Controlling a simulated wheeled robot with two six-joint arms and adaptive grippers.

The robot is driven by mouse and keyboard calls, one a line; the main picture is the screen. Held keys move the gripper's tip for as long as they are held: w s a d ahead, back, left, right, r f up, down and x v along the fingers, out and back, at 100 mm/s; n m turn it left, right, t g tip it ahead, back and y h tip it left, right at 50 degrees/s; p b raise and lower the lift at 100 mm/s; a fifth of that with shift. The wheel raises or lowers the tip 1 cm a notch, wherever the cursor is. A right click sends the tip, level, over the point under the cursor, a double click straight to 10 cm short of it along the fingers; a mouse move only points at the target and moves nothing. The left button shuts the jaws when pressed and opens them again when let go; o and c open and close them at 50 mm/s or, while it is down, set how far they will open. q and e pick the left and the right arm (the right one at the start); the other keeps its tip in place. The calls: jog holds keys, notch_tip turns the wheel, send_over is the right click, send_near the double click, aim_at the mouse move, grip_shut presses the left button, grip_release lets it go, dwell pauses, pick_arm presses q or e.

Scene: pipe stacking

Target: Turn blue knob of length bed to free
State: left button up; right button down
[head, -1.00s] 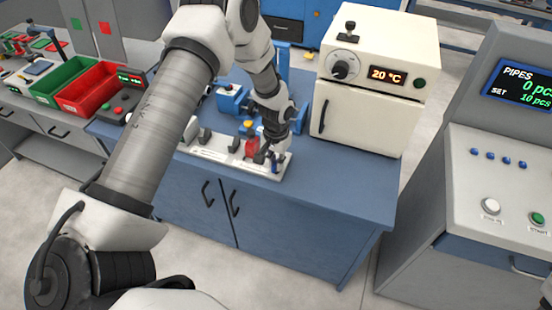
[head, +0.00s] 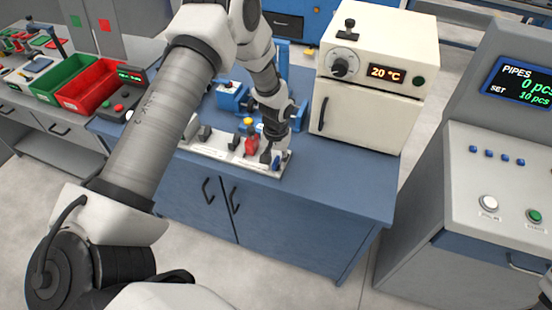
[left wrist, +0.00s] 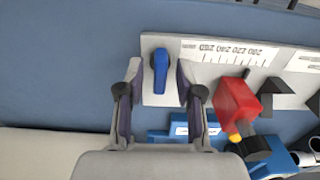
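The blue knob (left wrist: 160,70) stands on the end of the white length bed (left wrist: 226,54), which has a printed scale, in the left wrist view. The knob's long handle points up and down in that picture. My left gripper (left wrist: 160,82) is open, with one finger on each side of the knob and a visible gap to both. In the head view, my left gripper (head: 272,154) is at the right end of the length bed (head: 215,154), and the knob is mostly hidden there.
A red part (left wrist: 236,104) stands on the bed right of the knob in the left wrist view. A cream oven (head: 366,112) showing 20 °C stands right of the bed. Red (head: 88,87) and green bins are at left. The blue tabletop (head: 340,180) in front of the oven is clear.

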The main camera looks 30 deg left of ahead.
aim_at(276, 160)
pick_arm(q)
jog(key=shift+r, duration=0.1)
notch_tip(276, 160, up, 12)
dwell(0.5)
